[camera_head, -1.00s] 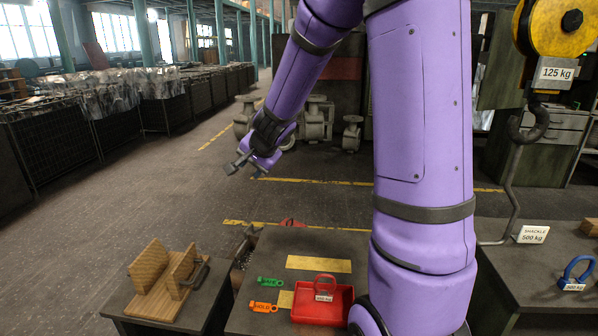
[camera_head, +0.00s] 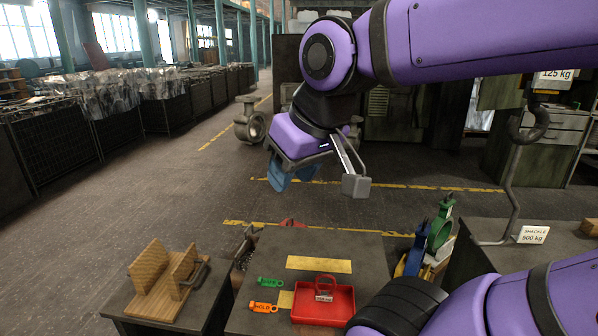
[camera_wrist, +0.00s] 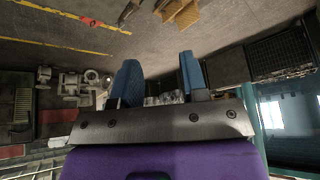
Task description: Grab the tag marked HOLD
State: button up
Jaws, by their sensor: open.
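An orange tag (camera_head: 264,307) lies on the dark bench top (camera_head: 375,262), left of a red tray; its small lettering looks like HOLD. A green tag (camera_head: 270,282) lies just behind it, with lettering too small to read surely. My gripper (camera_head: 318,180) is open and empty, high above and beyond the bench, up and right of both tags. Its two blue-padded fingers (camera_wrist: 160,78) stand apart in the wrist view, with nothing between them. I cannot make out either tag in the wrist view.
The red tray (camera_head: 345,312) holds a red shackle with a label. A wooden stand (camera_head: 160,305) is on a low table at left. Blue and green lifting gear (camera_head: 440,235) stands right of the bench. The bench's back part is clear, apart from flat yellow markings.

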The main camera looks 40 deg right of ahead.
aim_at(260, 308)
jog(key=i+j+z, duration=0.2)
jog(key=z, duration=0.25)
jog(key=i+j+z, duration=0.1)
jog(key=j+z, duration=0.35)
jog(key=i+j, duration=0.15)
jog(key=j, duration=0.3)
jog(key=i+j+z, duration=0.1)
jog(key=j, duration=0.35)
jog(key=i+j+z, duration=0.1)
jog(key=j, duration=0.35)
jog(key=i+j, duration=0.15)
jog(key=j, duration=0.3)
jog(key=i+j+z, duration=0.1)
jog(key=j, duration=0.35)
